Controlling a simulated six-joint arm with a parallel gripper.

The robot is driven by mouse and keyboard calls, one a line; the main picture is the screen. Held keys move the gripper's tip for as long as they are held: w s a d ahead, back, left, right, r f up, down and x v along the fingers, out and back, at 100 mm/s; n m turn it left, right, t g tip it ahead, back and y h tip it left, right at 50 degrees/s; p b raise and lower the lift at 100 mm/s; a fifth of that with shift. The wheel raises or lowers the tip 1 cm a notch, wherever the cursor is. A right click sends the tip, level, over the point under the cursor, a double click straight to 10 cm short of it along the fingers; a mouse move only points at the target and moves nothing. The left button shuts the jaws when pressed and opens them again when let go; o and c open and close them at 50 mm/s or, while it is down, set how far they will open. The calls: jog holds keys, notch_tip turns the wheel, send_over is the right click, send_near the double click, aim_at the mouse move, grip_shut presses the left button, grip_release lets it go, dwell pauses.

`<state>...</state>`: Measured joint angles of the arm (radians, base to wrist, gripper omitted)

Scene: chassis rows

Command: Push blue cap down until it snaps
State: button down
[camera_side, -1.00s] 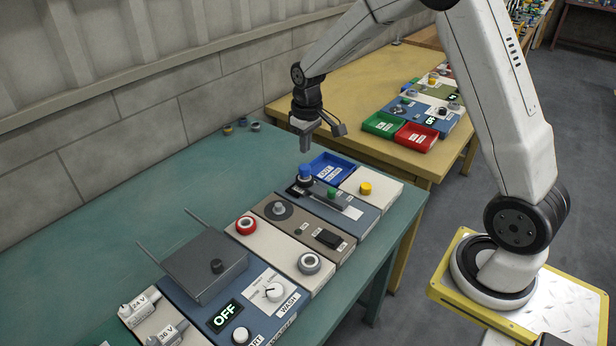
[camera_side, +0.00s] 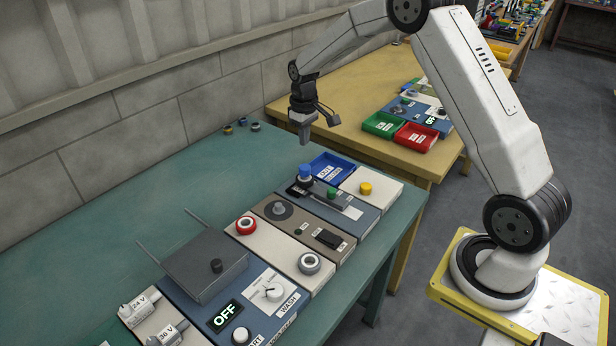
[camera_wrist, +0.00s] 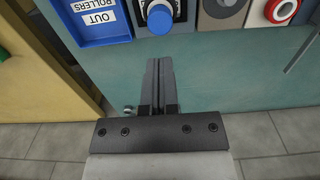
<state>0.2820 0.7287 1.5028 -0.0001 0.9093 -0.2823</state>
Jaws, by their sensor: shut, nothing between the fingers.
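The blue cap (camera_side: 305,171) sits upright on a dark post at the back end of a blue-grey panel (camera_side: 349,225). In the wrist view the cap (camera_wrist: 160,19) shows from above, near the top middle, just beyond the fingertips. My gripper (camera_side: 304,141) is shut and empty, pointing down above the cap with a small gap between them. In the wrist view its closed fingers (camera_wrist: 158,62) point toward the cap. How far down the cap sits on its post cannot be told.
A blue tray (camera_side: 349,165) stands right behind the cap. A green button (camera_side: 331,193), a yellow button (camera_side: 365,188) and a red ring (camera_side: 246,225) are close by.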

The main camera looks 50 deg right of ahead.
aim_at(305, 167)
jog(key=shift+f, duration=3.45)
jog(key=shift+f, duration=0.35)
jog(key=shift+r, duration=0.1)
notch_tip(305, 167, up, 9)
jog(key=shift+a, duration=0.15)
dwell(0.5)
jog(key=s+a+t, duration=0.1)
jog(key=s+a, duration=0.6)
jog(key=s, duration=0.4)
jog(key=s+a+t, duration=0.1)
jog(key=s+a, duration=0.6)
jog(key=s, duration=0.4)
jog(key=shift+r+t, duration=0.25)
jog(key=shift+t, duration=0.05)
